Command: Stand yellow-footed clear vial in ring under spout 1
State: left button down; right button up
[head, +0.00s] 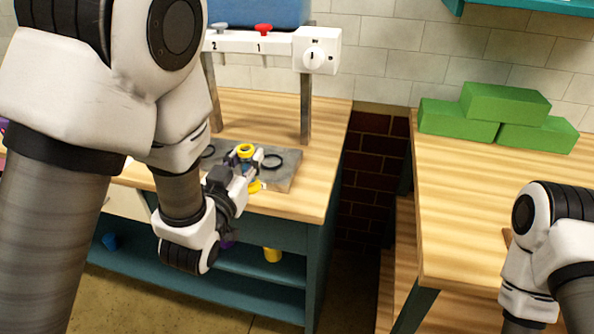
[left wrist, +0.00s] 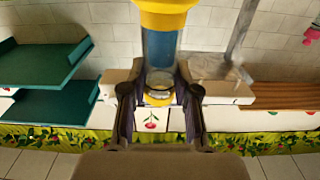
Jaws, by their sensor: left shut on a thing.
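My left gripper (head: 243,170) is shut on the yellow-footed clear vial (head: 246,150), over the grey slab (head: 285,178). Yellow shows at both ends of the vial, with a bluish see-through body between. In the left wrist view the vial (left wrist: 160,48) sits between the fingers of the left gripper (left wrist: 160,95). A dark ring (head: 272,161) lies just right of the vial, on the side of spout label 1; a second ring (head: 208,151) is to its left, partly hidden. I cannot tell the vial's exact height above the slab. My right gripper is out of view.
The dispenser panel (head: 275,43) has a red tap (head: 263,29) above label 1, a dial box (head: 317,51) and metal posts (head: 305,105). Green blocks (head: 505,102) sit on the right table. A yellow cup (head: 272,254) stands on the lower shelf.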

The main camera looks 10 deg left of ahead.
pick_arm(q)
jog(key=shift+s+a+r, duration=0.1)
jog(key=shift+a+r, duration=0.2)
jog(key=shift+r, duration=0.25)
jog(key=shift+a+r, duration=0.25)
jog(key=shift+r, duration=0.25)
jog(key=shift+w+r, duration=0.1)
jog(key=shift+w, duration=0.7)
jog(key=w+f+p, duration=0.1)
jog(key=w, duration=0.3)
jog(key=w+f+p, duration=0.1)
jog(key=w+f, duration=0.1)
jog(key=w, duration=0.3)
jog(key=w+f+p, duration=0.2)
jog(key=w, duration=0.3)
jog(key=shift+w+d+f, duration=0.2)
jog(key=shift+w+d, duration=0.05)
jog(key=shift+s+f+b, duration=0.1)
jog(key=shift+f+b, duration=0.1)
jog(key=shift+b, duration=0.1)
jog(key=shift+f+b, duration=0.3)
jog(key=shift+f, duration=0.1)
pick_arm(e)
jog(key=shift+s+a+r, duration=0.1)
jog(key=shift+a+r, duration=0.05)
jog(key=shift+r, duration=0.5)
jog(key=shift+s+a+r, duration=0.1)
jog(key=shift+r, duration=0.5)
